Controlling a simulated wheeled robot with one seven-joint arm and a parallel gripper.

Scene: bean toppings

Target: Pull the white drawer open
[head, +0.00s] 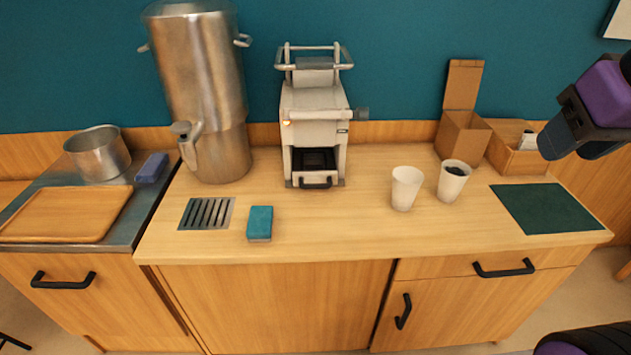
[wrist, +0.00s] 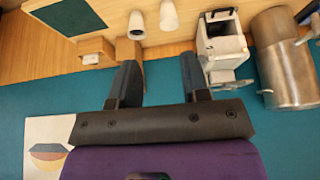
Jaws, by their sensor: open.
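No plainly white drawer front shows in the head view. The white machine (head: 316,115) on the counter has a dark opening low in its front, with a black tray-like part and a black handle (head: 316,183). A wood-coloured drawer (head: 440,269) with a black bar handle (head: 504,268) is under the right part of the counter, and it looks shut. My gripper (head: 571,148) is high at the right, apart from the machine and the drawer. In the wrist view its two dark fingers (wrist: 158,68) are spread with nothing between them, and the machine (wrist: 222,45) appears upside down.
Two white cups (head: 405,188) (head: 453,180) stand right of the machine. A dark green mat (head: 545,208) lies at the right. An open cardboard box (head: 462,135) and wooden box (head: 515,156) stand behind. A steel urn (head: 205,95) and teal sponge (head: 260,223) are left.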

